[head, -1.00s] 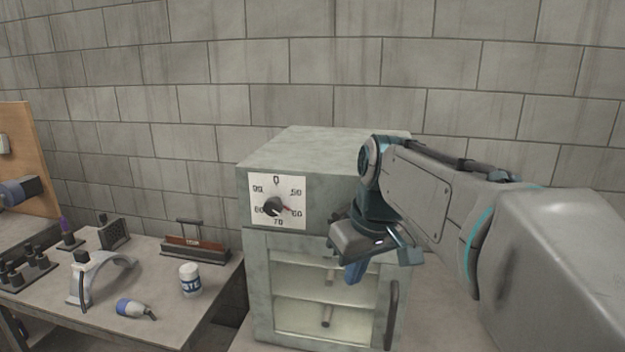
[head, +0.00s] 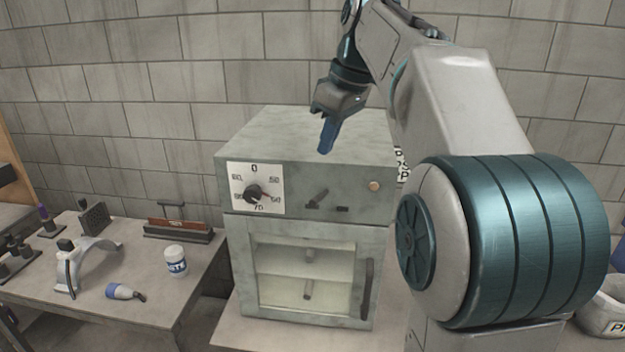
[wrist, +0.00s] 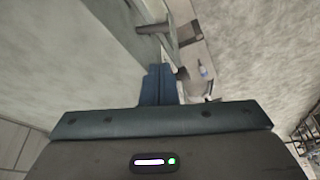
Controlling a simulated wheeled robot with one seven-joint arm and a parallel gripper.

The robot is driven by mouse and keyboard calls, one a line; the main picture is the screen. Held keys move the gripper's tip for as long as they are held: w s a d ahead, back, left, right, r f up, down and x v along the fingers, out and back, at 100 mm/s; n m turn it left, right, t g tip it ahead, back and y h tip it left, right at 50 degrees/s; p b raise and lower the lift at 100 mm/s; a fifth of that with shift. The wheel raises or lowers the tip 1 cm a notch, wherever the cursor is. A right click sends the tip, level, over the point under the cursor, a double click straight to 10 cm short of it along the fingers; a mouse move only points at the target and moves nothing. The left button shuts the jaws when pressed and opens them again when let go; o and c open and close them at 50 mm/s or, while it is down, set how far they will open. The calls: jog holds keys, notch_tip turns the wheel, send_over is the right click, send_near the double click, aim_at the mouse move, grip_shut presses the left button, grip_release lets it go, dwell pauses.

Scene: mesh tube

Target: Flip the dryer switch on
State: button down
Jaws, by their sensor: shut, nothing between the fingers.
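The dryer (head: 234,235) is a grey-green box with a glass-fronted door, standing on a bench. Its front panel carries a white dial plate (head: 236,178) with a dark knob. To the right of the dial, a dark lever switch (head: 317,199) slants up to the right. A round pale light or button (head: 375,185) sits near the panel's right end. My gripper (head: 327,140) points down, shut and empty, near the dryer's top front edge, above the lever in the picture and apart from it. Its blue fingers (wrist: 158,85) are together in the wrist view.
The dryer door has a dark vertical handle (head: 367,288) on its right. A block wall stands behind.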

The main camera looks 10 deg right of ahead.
aim_at(312, 183)
jog(key=shift+f, duration=0.1)
jog(key=x, duration=1)
jog(key=shift+a, duration=0.15)
